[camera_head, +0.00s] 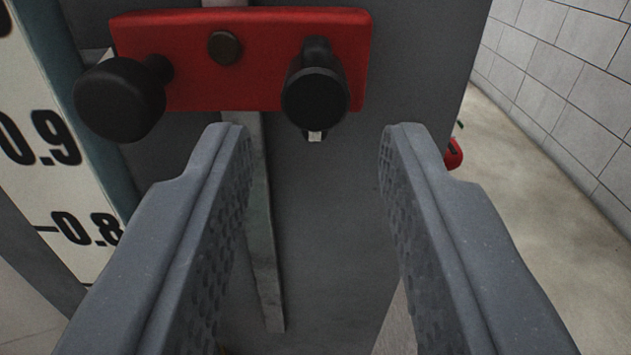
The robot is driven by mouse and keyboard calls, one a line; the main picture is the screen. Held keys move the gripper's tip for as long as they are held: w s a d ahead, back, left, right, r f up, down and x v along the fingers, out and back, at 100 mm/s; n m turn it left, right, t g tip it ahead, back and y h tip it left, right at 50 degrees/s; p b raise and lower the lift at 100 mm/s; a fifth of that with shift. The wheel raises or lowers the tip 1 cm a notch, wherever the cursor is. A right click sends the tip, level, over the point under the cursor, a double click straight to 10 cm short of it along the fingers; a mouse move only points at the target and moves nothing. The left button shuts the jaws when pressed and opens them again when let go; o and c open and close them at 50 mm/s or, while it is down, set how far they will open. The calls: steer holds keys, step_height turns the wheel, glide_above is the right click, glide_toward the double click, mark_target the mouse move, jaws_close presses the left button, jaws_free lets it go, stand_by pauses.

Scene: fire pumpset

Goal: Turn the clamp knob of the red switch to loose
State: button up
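The red switch (270,88) is a flat red plate across the top of the view, fixed to a grey panel. A round black knob (120,100) sticks out at its left end. A second black knob (315,97) sits toward its right end, with a small pale piece showing beneath it. I cannot tell for certain which is the clamp knob. A dark brown bolt head (225,47) lies between them. My gripper (312,130) is open and empty. Its fingertips are just below the plate, one on each side of the right knob in the picture, apart from it.
A gauge board (60,150) marked 0.9 and 0.8 stands on the left. A narrow grey strip (264,240) runs down from the plate. A small red object (453,154) shows behind the right finger. Bare floor (530,190) and a tiled wall (580,80) lie to the right.

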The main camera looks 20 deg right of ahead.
steer(key=v, duration=0.8)
steer(key=shift+s, duration=0.3)
steer(key=shift+a, duration=0.1)
steer(key=shift+r, duration=0.1)
steer(key=s+a+r+n+y, duration=0.1)
steer(key=a+r, duration=0.3)
steer(key=r, duration=0.6)
steer(key=a+r+y, duration=0.1)
steer(key=a+r, duration=0.2)
steer(key=r, duration=0.6)
steer(key=s+a+r+n+y, duration=0.1)
steer(key=a+r, duration=0.3)
steer(key=r, duration=0.6)
steer(key=s+a+r+g+y, duration=0.1)
steer(key=s+a+r, duration=0.3)
steer(key=s+r, duration=0.5)
steer(key=s+a+r+n+g+y, duration=0.1)
steer(key=s+a+r, duration=0.3)
steer(key=s+r, duration=0.6)
steer(key=shift+s+a+r, duration=0.25)
steer(key=shift+s+a, duration=0.1)
steer(key=shift+s, duration=0.25)
